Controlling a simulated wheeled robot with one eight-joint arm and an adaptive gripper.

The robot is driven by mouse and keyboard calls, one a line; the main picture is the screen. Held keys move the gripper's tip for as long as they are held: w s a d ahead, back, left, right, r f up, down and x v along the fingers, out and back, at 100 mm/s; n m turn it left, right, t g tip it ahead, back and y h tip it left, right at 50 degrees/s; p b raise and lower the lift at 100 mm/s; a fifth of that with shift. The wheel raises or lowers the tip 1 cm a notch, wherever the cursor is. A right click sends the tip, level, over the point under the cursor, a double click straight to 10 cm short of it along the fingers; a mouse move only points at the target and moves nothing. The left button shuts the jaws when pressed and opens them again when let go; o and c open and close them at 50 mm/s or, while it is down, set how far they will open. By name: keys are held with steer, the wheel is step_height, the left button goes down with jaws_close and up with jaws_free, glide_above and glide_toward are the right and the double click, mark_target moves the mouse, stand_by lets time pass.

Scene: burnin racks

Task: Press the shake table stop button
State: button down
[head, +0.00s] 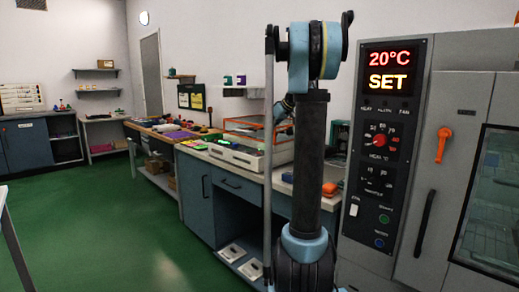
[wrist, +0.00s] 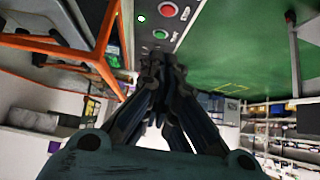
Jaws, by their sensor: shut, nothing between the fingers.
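The shake table (head: 235,155) is a white unit with an orange frame, on the bench left of my arm in the head view. In the wrist view its orange frame (wrist: 104,38) runs along the left. Its grey front panel carries a round red button (wrist: 168,9), a darker button (wrist: 160,34) beside it and a small lit green lamp (wrist: 141,18). The button labels are too blurred to read. My gripper (wrist: 162,62) is shut and empty, its fingertips close to the panel, with the red button beyond them. I cannot tell any contact. The head view hides my fingertips behind my arm.
A tall grey chamber (head: 450,140) with a lit display, knobs and an orange handle stands close at right. The blue-grey bench (head: 228,205) runs back to the left with tools on it. An orange object (head: 330,188) lies on the bench right of my arm. Green floor (head: 110,235) is open at left.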

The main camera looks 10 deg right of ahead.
glide_above(258, 153)
steer(key=f, duration=0.6)
steer(key=shift+w+d+f, duration=0.25)
steer(key=shift+d+f, duration=0.15)
step_height(258, 153, down, 3)
steer(key=shift+w+f, duration=0.1)
steer(key=shift+f, duration=0.55)
